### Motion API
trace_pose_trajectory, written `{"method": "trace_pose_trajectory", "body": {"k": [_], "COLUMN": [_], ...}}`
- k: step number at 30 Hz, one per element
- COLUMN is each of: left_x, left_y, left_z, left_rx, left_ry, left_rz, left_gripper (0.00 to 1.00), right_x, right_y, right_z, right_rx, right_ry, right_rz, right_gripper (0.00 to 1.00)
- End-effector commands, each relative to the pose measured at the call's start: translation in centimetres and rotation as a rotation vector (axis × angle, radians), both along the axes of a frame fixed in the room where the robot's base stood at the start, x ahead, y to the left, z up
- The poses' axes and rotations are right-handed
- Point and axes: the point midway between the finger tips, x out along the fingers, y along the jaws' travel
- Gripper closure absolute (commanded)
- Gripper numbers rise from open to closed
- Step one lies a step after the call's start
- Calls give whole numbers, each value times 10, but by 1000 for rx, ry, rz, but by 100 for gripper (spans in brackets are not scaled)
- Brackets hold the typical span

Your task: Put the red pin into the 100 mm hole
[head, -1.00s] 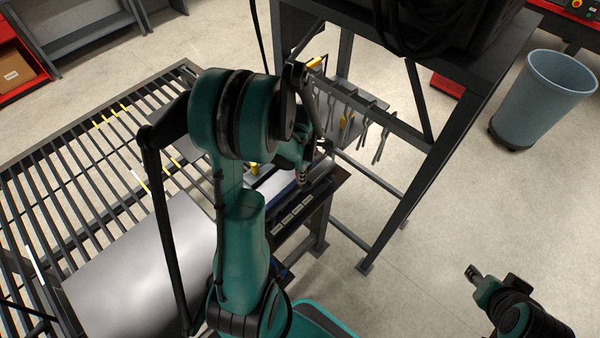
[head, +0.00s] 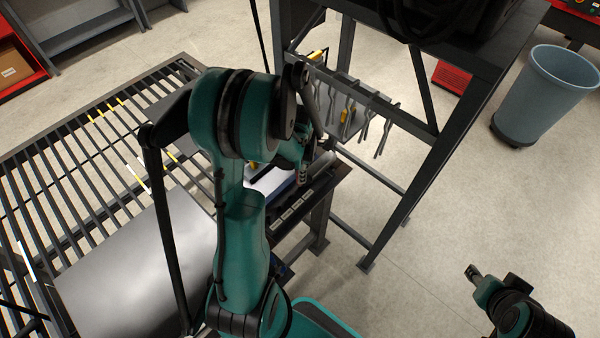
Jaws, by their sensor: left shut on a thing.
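My left arm crosses the middle of the head view. Its gripper (head: 301,176) is small and partly covered by my own arm links, low over a dark workbench (head: 318,196). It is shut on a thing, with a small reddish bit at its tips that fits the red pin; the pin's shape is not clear. A white and blue piece (head: 272,183) lies on the bench beside the gripper. No 100 mm hole can be made out; my arm hides part of the bench. My right gripper (head: 474,272) is at the lower right, over bare floor, far from the bench.
A slatted table (head: 75,155) with a grey metal sheet (head: 135,265) fills the left. A dark steel frame (head: 430,180) with hanging tools (head: 385,125) stands behind the bench. A blue-grey bin (head: 545,95) is at upper right. The floor at right is clear.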

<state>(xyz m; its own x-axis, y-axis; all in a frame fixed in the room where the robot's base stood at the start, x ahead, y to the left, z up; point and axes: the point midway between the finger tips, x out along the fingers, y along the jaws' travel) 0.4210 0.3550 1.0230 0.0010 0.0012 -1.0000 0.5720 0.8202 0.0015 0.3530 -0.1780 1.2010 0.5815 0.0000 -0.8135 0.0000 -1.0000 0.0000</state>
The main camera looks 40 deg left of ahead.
Motion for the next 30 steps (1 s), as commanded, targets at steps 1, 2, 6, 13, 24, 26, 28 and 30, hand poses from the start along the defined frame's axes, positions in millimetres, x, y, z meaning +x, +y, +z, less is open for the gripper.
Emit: {"method": "trace_pose_trajectory", "body": {"k": [1, 2, 6, 13, 24, 26, 28, 30], "left_x": [0, 0, 0, 0, 0, 0, 0, 0], "left_y": [0, 0, 0, 0, 0, 0, 0, 0], "left_z": [0, -1, -1, 0, -1, -1, 0, 0], "left_rx": [0, 0, 0, 0, 0, 0, 0, 0], "left_ry": [0, 0, 0, 0, 0, 0, 0, 0], "left_rz": [0, 0, 0, 0, 0, 0, 0, 0], "left_gripper": [100, 100, 100, 100, 100, 100, 100, 100], "right_x": [0, 0, 0, 0, 0, 0, 0, 0], "right_y": [0, 0, 0, 0, 0, 0, 0, 0], "right_z": [-1, -1, -4, -4, -7, -8, -8, -7], "right_rx": [0, 0, 0, 0, 0, 0, 0, 0], "right_ry": [0, 0, 0, 0, 0, 0, 0, 0], "right_rz": [0, 0, 0, 0, 0, 0, 0, 0], "right_gripper": [60, 60, 60, 60, 60, 60, 60, 60]}}
